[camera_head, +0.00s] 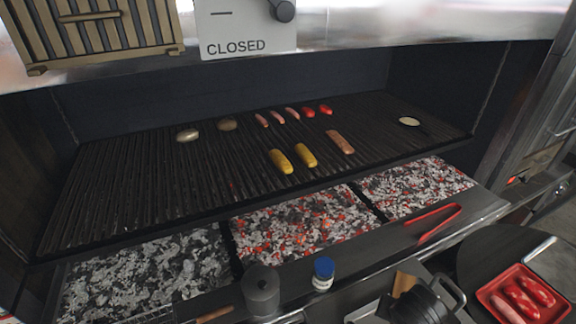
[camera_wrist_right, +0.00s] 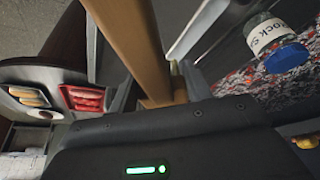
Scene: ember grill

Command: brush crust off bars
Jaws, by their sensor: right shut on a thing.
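The grill bars (camera_head: 130,185) span the dark hearth in the head view. No crust can be told apart on them for sure; a faint reddish spot shows near the middle front. My right gripper (camera_head: 402,292) is at the bottom right of the head view, in front of the ledge and well short of the bars. It is shut on a tan wooden handle (camera_head: 404,282), which also fills the upper middle of the right wrist view (camera_wrist_right: 128,35). The brush head, if this is the brush, cannot be made out. My left gripper is not in view.
Yellow corn (camera_head: 281,161), sausages and other food lie on the bars; the left front is bare. Coals (camera_head: 300,228) glow below. A blue-capped jar (camera_head: 323,275), grey canister (camera_head: 261,292) and red tongs (camera_head: 433,224) are on the ledge. A red tray (camera_head: 520,296) holds meat.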

